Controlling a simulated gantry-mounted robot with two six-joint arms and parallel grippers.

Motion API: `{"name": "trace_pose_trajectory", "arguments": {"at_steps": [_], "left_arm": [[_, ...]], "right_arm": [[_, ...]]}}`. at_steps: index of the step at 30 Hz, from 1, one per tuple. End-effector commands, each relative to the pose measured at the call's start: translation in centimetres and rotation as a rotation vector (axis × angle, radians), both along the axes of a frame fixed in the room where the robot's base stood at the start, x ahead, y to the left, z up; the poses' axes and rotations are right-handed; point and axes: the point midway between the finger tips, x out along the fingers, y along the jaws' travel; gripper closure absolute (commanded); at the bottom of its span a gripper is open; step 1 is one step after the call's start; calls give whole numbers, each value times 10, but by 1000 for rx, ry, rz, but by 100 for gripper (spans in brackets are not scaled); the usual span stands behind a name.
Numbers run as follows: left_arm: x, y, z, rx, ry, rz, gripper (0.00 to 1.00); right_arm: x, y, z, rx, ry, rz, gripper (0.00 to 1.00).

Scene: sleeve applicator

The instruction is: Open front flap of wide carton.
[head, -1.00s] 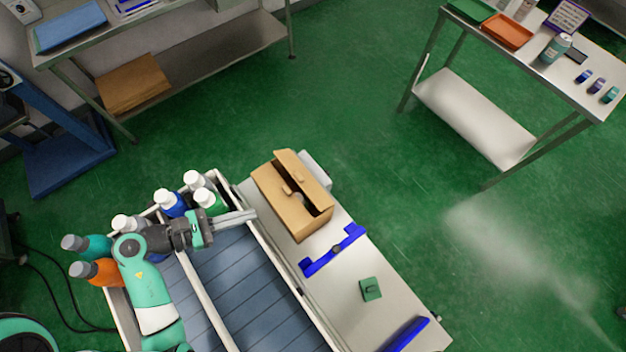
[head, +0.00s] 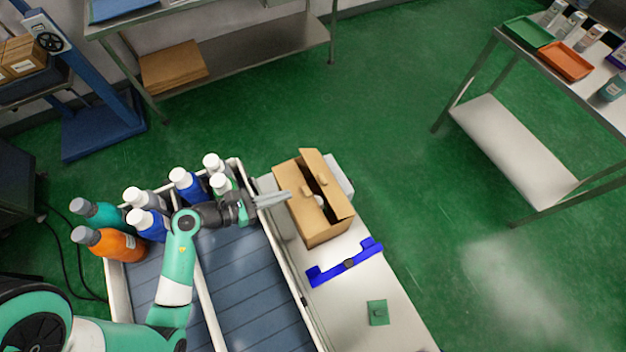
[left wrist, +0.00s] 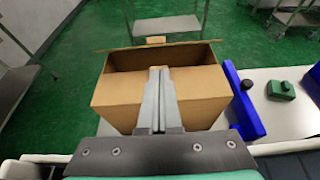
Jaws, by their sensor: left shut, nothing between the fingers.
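The wide carton (head: 318,220) is a brown cardboard box on the pale bench beside the conveyor. Its far-side flap (head: 326,182) stands raised, and a dark gap shows along the top. In the left wrist view the carton (left wrist: 115,100) lies straight ahead, with the far flap (left wrist: 155,46) standing beyond the opening. My left gripper (head: 288,197) is shut and empty, its fingertips at the carton's near side. In the left wrist view the shut fingers (left wrist: 158,72) overlap the near wall and top edge; I cannot tell whether they touch. My right gripper is not in view.
A blue bracket (head: 345,262) and a green block (head: 377,312) sit on the bench near the carton. Several bottles, including an orange one (head: 112,243), stand at the conveyor's end. A side table with a green tray (head: 528,32) is far right.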

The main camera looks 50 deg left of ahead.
Motion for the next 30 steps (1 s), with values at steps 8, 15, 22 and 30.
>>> {"name": "trace_pose_trajectory", "arguments": {"at_steps": [8, 15, 22, 30], "left_arm": [[56, -16, -25, 2, -2, -5, 100], [85, -23, -36, 1, -1, -2, 100], [90, -23, -36, 0, -1, 2, 100], [89, -22, -35, 1, 3, 3, 100]], "right_arm": [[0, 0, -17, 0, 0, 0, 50], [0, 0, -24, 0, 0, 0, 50], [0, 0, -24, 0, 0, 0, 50], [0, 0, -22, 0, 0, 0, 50]]}}
